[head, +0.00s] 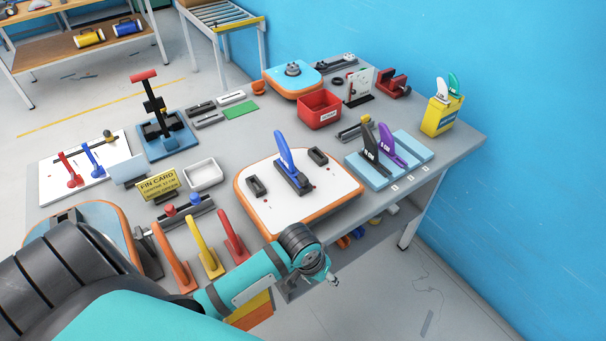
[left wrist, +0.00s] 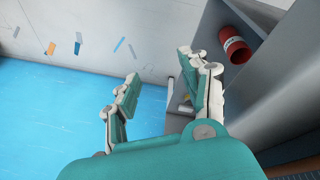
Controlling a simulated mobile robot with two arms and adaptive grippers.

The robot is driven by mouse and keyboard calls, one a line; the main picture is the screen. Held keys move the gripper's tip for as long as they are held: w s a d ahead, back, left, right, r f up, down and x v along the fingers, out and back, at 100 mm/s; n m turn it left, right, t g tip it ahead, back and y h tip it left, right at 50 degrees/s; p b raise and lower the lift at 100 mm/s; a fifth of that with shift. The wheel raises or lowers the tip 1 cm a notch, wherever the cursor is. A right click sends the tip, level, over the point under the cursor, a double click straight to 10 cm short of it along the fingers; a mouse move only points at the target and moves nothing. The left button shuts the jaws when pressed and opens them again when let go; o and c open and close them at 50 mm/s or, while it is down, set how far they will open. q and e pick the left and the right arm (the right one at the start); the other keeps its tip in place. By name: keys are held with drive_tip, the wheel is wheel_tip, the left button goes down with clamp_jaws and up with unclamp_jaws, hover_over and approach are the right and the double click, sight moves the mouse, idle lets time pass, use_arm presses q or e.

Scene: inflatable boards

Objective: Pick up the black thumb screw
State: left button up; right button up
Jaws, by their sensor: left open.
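I cannot make out a black thumb screw for certain in either view; it may be too small or hidden. A white board (head: 290,213) with an orange edge lies at the front middle of the table. A blue fin (head: 283,153) stands upright in its dark centre base, with a dark fin box (head: 257,187) on the left and another (head: 318,156) on the right. My left gripper (head: 333,281) is beyond the table's front edge, apart from the board. In the left wrist view its fingers (left wrist: 158,66) are spread and empty. My right gripper is not in view.
Red, yellow and red-orange fins (head: 203,247) stand left of my left gripper. Black and purple fins stand in a light-blue rack (head: 413,148) at right. A red bin (head: 319,110) stands behind the board. The left wrist view shows a red cylinder (left wrist: 235,48) by grey panels.

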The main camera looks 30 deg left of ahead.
use_arm(q)
drive_tip(key=w+r, duration=0.3)
drive_tip(key=r, duration=0.4)
wheel_tip(320, 180, up, 24)
drive_tip(key=n+g+y, duration=0.2)
drive_tip(key=n+g, duration=0.1)
drive_tip(key=n, duration=1)
hover_over(302, 175)
drive_tip(key=shift+m, duration=0.3)
drive_tip(key=f+p, duration=0.1)
drive_tip(key=f, duration=0.4)
drive_tip(key=f+p, duration=0.2)
drive_tip(key=f, duration=0.3)
drive_tip(key=shift+w+d+f, duration=0.2)
drive_tip(key=shift+f, duration=0.1)
drive_tip(key=f, duration=0.1)
drive_tip(key=f+p, duration=0.1)
drive_tip(key=f, duration=0.2)
drive_tip(key=shift+s+a+p, duration=0.2)
drive_tip(key=shift+s+p, duration=0.05)
drive_tip(key=shift+p, duration=0.1)
drive_tip(key=shift+f, duration=0.7)
drive_tip(key=c, duration=0.8)
